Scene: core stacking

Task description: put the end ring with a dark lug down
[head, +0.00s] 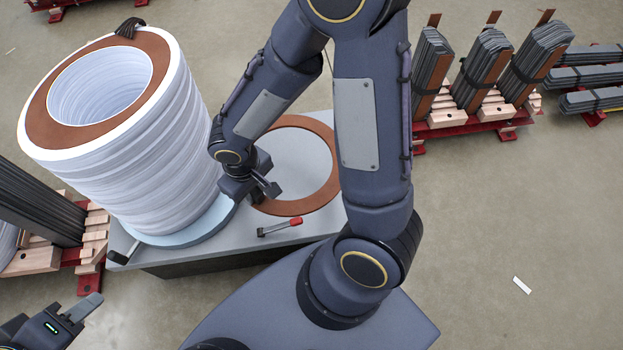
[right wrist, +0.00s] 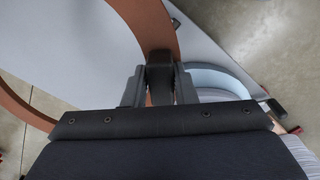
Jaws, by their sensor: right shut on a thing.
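The brown flat end ring (head: 282,208) is over the grey table, beside the coil stack; I cannot tell whether it touches the surface. My right gripper (head: 266,187) is shut on the ring's left side in the head view. In the right wrist view the ring (right wrist: 152,22) runs into the fingers (right wrist: 160,88), with its dark lug (right wrist: 160,72) between them. My own arm hides part of the ring in the head view. My left gripper (head: 80,308) is at the bottom left, away from the ring; its jaw opening is not clear.
A tall white coil stack (head: 165,150) topped by another brown ring (head: 40,122) stands on a pale blue disc (head: 185,237). Bundled dark sheets (head: 480,75) stand on pallets at the back right.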

